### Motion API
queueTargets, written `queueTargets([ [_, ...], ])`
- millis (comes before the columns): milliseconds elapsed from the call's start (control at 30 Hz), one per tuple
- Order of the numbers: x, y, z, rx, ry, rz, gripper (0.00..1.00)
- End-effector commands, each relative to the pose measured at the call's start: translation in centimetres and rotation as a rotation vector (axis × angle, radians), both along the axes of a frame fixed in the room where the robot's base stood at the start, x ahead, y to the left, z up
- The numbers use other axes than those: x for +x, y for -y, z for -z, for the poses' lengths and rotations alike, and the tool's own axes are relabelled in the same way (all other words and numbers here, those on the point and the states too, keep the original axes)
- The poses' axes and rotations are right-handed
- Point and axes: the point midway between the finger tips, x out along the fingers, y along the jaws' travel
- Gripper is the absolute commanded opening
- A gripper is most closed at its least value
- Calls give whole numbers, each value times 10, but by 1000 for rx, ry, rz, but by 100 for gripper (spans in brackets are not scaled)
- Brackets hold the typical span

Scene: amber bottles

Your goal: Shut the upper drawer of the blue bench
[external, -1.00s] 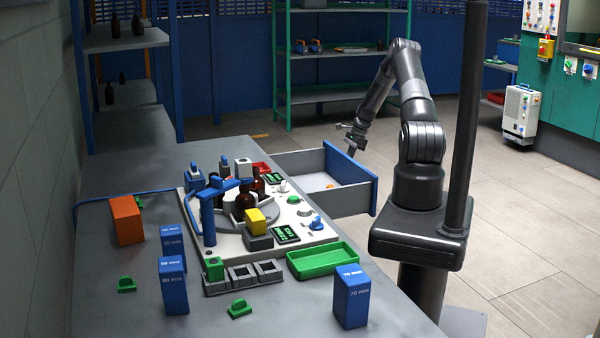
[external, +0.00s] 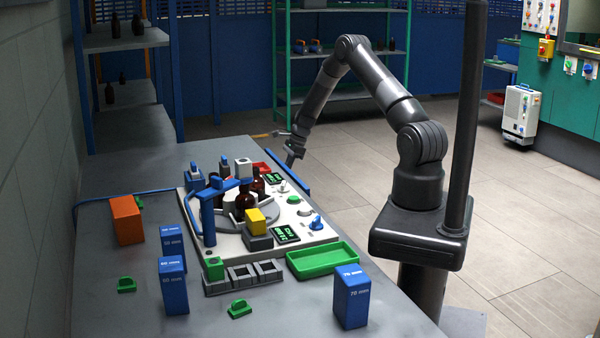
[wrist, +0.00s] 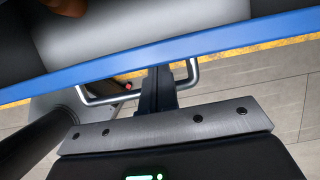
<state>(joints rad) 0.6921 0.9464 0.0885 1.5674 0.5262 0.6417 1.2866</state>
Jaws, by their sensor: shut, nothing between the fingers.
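The upper drawer's blue front (external: 297,182) now lies close along the grey bench's (external: 130,300) right edge. In the wrist view the blue front (wrist: 230,43) crosses the picture as a slanted band, with its metal handle (wrist: 98,100) on the near side. A pale grey surface shows beyond the band; I cannot tell how much of the drawer stands open. My gripper (external: 289,164) is shut and empty, at the drawer front.
On the bench stand a panel (external: 325,233) with amber bottles (external: 245,200), a green tray (external: 322,260), blue blocks (external: 351,297) and an orange block (external: 126,220). A green-framed shelf (external: 340,55) stands behind.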

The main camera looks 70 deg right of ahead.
Motion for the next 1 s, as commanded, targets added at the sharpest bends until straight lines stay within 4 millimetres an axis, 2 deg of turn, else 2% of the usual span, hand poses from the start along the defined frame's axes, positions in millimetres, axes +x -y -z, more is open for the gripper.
queueTargets([
  [33,10,-11,0,0,0,-5,0],
  [200,34,-34,0,-1,1,-4,0],
  [400,52,-52,0,-1,0,-2,0],
  [1000,64,-65,-1,5,4,-4,0],
])
